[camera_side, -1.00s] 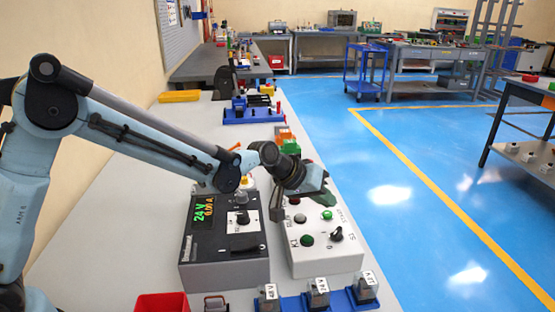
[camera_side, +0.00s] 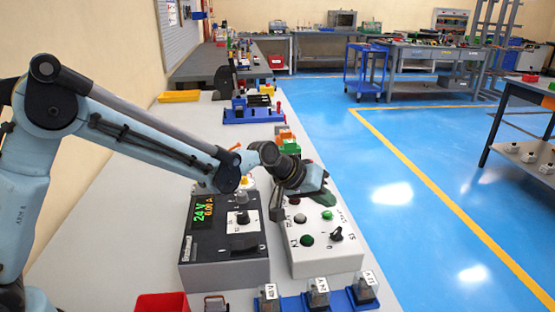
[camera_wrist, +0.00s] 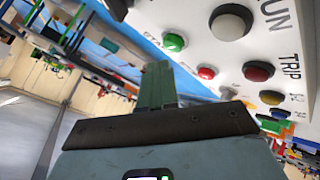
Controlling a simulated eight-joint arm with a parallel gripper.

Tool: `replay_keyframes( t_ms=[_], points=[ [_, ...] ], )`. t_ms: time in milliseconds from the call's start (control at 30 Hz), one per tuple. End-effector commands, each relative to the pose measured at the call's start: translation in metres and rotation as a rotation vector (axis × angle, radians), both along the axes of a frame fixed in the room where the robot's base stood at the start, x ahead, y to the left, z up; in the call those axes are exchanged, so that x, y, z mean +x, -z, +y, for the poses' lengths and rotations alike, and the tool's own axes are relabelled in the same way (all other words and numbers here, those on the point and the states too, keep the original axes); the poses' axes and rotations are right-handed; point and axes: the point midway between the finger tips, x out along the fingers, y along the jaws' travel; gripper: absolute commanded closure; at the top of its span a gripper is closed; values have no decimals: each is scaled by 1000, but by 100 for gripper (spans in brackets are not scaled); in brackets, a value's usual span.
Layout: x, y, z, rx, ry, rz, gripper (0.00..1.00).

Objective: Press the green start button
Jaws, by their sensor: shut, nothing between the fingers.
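The green start button (camera_side: 327,215) sits on the top face of a white control box (camera_side: 325,262). In the wrist view, the green button (camera_wrist: 173,42) stands beside its partly legible START label. My gripper (camera_wrist: 156,72) is shut and empty, with its green fingers pointing at the panel just below the button in the picture. In the side view, my gripper (camera_side: 322,197) hangs over the far part of the box. A gap to the button seems to show, but its size is hard to tell.
In the wrist view, a red button (camera_wrist: 206,72), a white RUN lamp (camera_wrist: 231,22) and a TRIP lamp (camera_wrist: 259,71) share the panel. A dark power supply (camera_side: 225,262) stands left of the box. A blue rack (camera_side: 338,301) stands in front.

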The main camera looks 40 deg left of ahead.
Motion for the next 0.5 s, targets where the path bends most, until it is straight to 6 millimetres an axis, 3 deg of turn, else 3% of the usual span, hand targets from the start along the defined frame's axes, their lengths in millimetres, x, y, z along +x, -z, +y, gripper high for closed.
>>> replay_keyframes(
  t_ms=[500],
  points=[
    [0,9,0,0,0,0,100]
  ],
)
